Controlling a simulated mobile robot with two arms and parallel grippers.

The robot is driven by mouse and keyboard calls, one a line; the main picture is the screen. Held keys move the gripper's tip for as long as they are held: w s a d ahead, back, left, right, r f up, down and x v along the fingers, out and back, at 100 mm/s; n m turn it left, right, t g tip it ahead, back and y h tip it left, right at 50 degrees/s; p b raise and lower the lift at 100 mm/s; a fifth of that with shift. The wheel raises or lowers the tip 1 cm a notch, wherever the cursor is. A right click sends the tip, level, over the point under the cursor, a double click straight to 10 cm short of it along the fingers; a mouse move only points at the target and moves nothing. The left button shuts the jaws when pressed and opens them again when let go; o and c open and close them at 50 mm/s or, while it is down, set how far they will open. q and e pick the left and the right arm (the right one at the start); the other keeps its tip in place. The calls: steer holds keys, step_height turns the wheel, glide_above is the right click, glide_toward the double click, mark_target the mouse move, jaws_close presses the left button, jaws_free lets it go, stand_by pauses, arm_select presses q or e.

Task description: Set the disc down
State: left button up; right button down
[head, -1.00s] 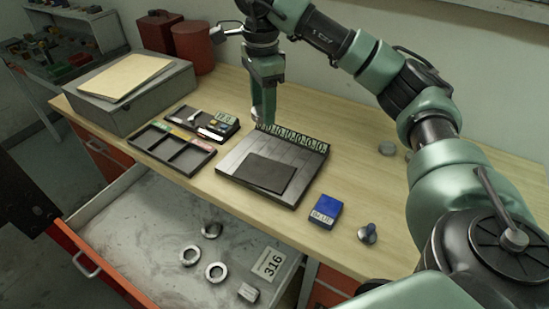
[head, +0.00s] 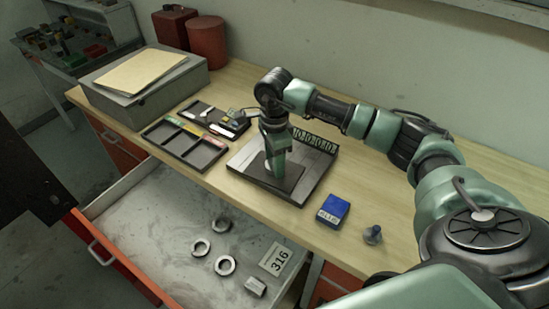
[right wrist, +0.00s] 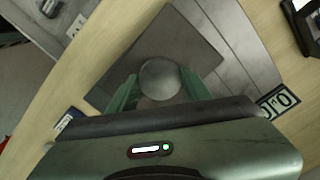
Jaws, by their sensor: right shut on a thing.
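A round grey metal disc (right wrist: 160,79) sits between the two green fingers of my right gripper (right wrist: 159,84) in the right wrist view. The gripper is shut on it. In the head view my right gripper (head: 272,168) points down over the dark square pad (head: 291,177) on the grey plate (head: 246,163). The disc is mostly hidden there, with only a pale edge showing. I cannot tell whether the disc touches the pad. The pad also shows in the right wrist view (right wrist: 190,40). My left gripper is not in view.
A numbered rack (head: 314,141) runs along the plate's back edge. A blue box (head: 333,210) and a small knob-like part (head: 373,235) stand to the right. A divided black tray (head: 205,156) lies to the left. The open drawer (head: 165,225) in front holds metal rings and a 316 card.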

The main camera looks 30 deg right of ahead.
steer(key=shift+f, duration=0.1)
steer(key=shift+f, duration=0.1)
steer(key=c, duration=0.7)
jaws_free()
steer(key=shift+o, duration=0.2)
steer(key=shift+r, duration=0.3)
step_height(320, 180, up, 12)
steer(key=b, duration=0.4)
steer(key=shift+f, duration=0.15)
